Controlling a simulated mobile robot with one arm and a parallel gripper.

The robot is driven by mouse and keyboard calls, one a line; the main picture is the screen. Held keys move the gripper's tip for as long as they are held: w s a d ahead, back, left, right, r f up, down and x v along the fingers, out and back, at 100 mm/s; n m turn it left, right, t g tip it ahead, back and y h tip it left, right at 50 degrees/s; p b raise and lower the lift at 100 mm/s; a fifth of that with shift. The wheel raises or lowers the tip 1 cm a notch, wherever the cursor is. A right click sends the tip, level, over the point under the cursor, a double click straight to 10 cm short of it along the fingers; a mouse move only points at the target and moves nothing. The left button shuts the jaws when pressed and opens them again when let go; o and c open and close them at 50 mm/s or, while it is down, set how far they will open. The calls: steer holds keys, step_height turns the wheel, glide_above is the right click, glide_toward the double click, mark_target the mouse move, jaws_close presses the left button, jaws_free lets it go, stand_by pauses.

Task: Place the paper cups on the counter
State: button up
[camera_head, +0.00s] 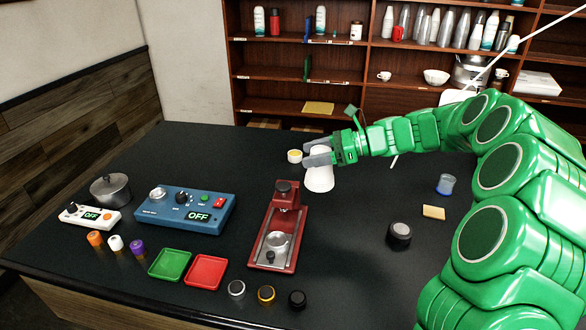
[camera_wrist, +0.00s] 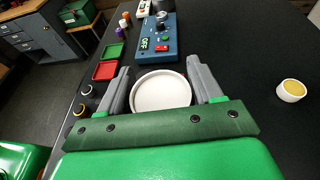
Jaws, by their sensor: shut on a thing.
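A white paper cup (camera_head: 320,178), or a stack of them, is between the fingers of my gripper (camera_head: 318,153) over the far middle of the counter. In the head view it is narrower at the top and wider below, so it looks upside down. In the wrist view its round white end (camera_wrist: 160,91) lies between the two grey fingers, and my gripper (camera_wrist: 162,88) is shut on it. I cannot tell whether its lower rim touches the counter (camera_head: 375,240). How many cups are nested is hidden.
A small white cup with yellow contents (camera_head: 295,156) stands just left of my gripper. A red press (camera_head: 278,230) stands nearer. The blue control box (camera_head: 187,211), green tray (camera_head: 170,265) and red tray (camera_head: 206,272) are left. A dark round container (camera_head: 399,235) is right. Shelves (camera_head: 290,90) stand behind.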

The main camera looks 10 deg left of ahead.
steer(key=shift+w+a+f, duration=0.65)
steer(key=shift+w+f, duration=1.25)
steer(key=shift+f, duration=0.15)
steer(key=shift+w+a+f, duration=0.65)
steer(key=shift+w+f, duration=1.2)
steer(key=shift+f, duration=0.2)
steer(key=shift+w+a+f, duration=0.65)
steer(key=shift+w+f, duration=1.25)
steer(key=shift+f, duration=0.15)
steer(key=shift+f, duration=0.1)
steer(key=o, duration=1)
steer(key=shift+o, duration=0.2)
steer(key=shift+d+r, duration=0.2)
steer(key=shift+d, duration=0.05)
steer(key=v, duration=1.1)
steer(key=shift+d+r, duration=0.2)
